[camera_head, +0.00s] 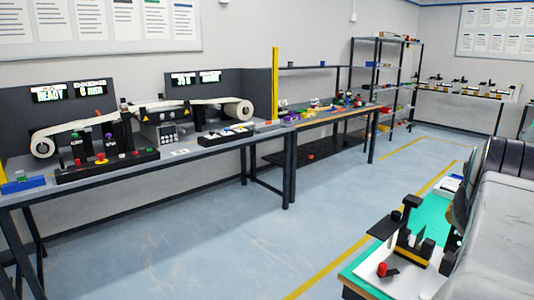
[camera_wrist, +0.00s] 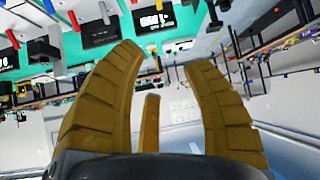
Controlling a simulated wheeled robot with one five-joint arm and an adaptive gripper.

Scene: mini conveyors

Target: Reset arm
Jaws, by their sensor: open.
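My gripper (camera_wrist: 160,65) shows in the wrist view with its ribbed yellow-brown fingers spread apart. It is open, and nothing is between the fingers. The wrist view looks upside down, with benches at the top and the room beyond. In the head view a grey rounded part of my own arm (camera_head: 495,225) fills the lower right, and the gripper itself is not visible there.
A long bench (camera_head: 215,145) with mini conveyors (camera_head: 60,140) and button boxes runs along the left wall. A wooden-topped bench (camera_head: 335,115) and a shelf rack (camera_head: 385,75) stand farther back. A green-topped table (camera_head: 432,212) is at lower right. The blue floor (camera_head: 250,245) between is clear.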

